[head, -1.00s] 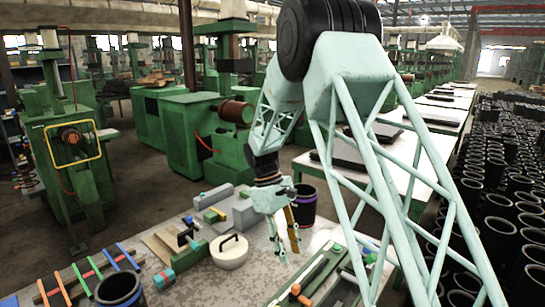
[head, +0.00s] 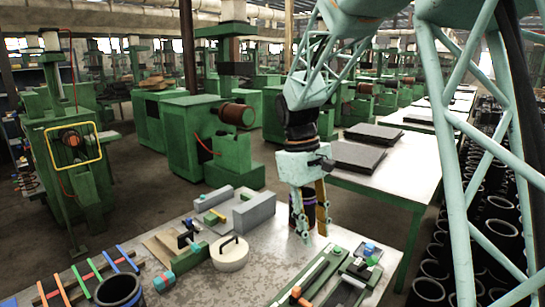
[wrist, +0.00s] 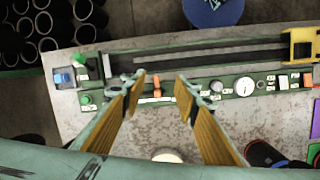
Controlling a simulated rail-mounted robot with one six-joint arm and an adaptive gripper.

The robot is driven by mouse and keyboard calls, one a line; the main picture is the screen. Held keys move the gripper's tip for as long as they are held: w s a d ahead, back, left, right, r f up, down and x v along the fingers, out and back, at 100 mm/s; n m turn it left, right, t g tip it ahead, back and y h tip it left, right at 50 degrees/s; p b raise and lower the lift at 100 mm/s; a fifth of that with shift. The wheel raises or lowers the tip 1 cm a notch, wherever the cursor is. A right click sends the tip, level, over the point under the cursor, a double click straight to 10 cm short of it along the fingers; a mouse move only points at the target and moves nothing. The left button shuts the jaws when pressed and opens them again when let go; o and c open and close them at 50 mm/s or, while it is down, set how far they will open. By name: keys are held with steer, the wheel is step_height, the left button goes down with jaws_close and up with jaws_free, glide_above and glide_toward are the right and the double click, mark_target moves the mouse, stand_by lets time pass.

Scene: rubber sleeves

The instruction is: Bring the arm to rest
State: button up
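In the wrist view the two yellow-lined fingers (wrist: 163,82) stand wide apart. Nothing is between them; bare tabletop and a green fixture with buttons and a gauge (wrist: 244,87) show beyond. My arm reaches in from the upper right of the head view.
A white round lid with a handle (head: 230,257), grey blocks (head: 254,213) and a green rail fixture (head: 315,275) lie on the table. A blue-banded sleeve (head: 120,290) stands near coloured strips (head: 82,280). Many black sleeves (head: 492,235) stand at right.

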steer(key=s+d+r+m+t, duration=0.1)
steer(key=s+d+r, duration=0.1)
steer(key=s+r, duration=0.3)
steer(key=s+d+r+m+y, duration=0.1)
steer(key=s+d+r, duration=0.2)
steer(key=s, duration=0.4)
steer(key=s+d+r+m+t, duration=0.1)
steer(key=s+d+r, duration=0.1)
steer(key=s+r, duration=0.3)
steer(key=s+d+m+t, duration=0.1)
steer(key=s+m, duration=0.1)
steer(key=s, duration=0.8)
steer(key=s+d+m+t+b, duration=0.1)
steer(key=s+m+t, duration=0.1)
steer(key=s, duration=0.9)
steer(key=shift+s+d+f+y, duration=0.15)
steer(key=shift+d+f+y, duration=0.2)
steer(key=shift+f+y, duration=0.05)
steer(key=shift+o, duration=1.4)
stand_by(0.7)
